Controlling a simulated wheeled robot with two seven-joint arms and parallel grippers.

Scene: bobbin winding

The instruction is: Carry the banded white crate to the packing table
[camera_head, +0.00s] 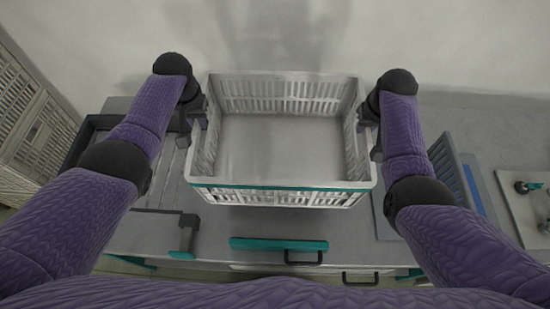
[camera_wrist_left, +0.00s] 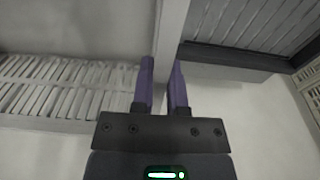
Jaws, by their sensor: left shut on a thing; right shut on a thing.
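The white crate (camera_head: 283,190) with slatted walls and a teal band along its near side is in the middle of the head view. It looks empty and level. My left gripper (camera_head: 203,120) is shut on its left wall, and my right gripper (camera_head: 364,124) is shut on its right wall. In the left wrist view, the purple fingers of my left gripper (camera_wrist_left: 163,80) pinch the crate's pale rim (camera_wrist_left: 172,30). I cannot tell whether the crate rests on the grey counter (camera_head: 240,222) or hangs just above it. I cannot tell which surface is the packing table.
A dark-edged tray (camera_head: 91,125) lies left of the crate. A grey-blue bin (camera_head: 447,163) and a pale board (camera_head: 510,195) with knobs are at the right. Pale slatted crates (camera_head: 30,125) stand at the far left. A plain wall is behind the crate.

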